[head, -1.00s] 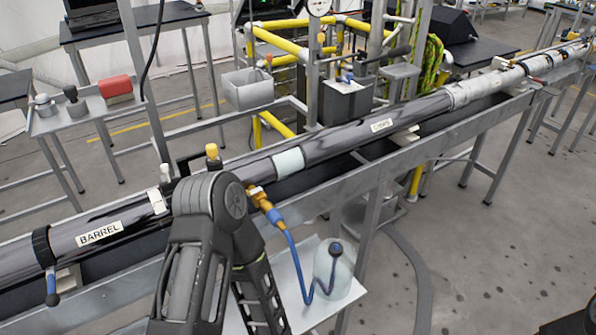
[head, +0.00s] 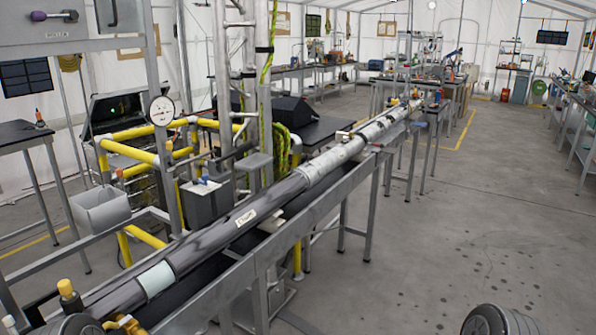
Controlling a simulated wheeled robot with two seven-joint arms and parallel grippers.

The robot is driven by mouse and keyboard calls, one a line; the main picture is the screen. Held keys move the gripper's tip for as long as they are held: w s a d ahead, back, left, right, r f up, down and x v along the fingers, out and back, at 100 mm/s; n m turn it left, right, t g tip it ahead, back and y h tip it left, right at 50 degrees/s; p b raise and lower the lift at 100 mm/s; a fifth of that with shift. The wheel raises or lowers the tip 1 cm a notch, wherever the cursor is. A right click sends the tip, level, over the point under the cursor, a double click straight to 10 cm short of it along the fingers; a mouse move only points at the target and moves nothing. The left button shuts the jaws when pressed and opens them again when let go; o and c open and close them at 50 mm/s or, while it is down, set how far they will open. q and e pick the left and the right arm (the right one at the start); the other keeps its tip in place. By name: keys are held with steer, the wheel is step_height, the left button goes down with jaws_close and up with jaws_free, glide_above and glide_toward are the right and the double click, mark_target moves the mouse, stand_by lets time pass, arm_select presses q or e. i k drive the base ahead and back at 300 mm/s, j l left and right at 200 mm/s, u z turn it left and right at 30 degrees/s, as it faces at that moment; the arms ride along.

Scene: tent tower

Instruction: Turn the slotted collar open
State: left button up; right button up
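The long dark tube (head: 205,243) runs on a grey bench from the lower left toward the far middle. It has a pale band (head: 157,280) near me and a silver section (head: 335,160) farther away. I cannot make out a slotted collar; small fittings (head: 413,106) at the tube's far end are too small to tell apart. The tube's near end, labelled BARREL earlier, is out of view. Only rounded dark parts of my arms show at the bottom left and bottom right. Neither gripper is in view.
A yellow-capped fitting (head: 67,290) and a brass fitting (head: 126,325) are at the lower left. Yellow pipe rails (head: 140,153), a gauge (head: 162,111) and a grey bin (head: 101,206) stand behind the tube. Open floor (head: 460,220) lies to the right.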

mark_target(317, 168)
steer(key=i+l, duration=0.7)
steer(key=i, duration=0.15)
steer(key=i+l, duration=1.45)
steer(key=i, duration=0.2)
steer(key=u, duration=1.9)
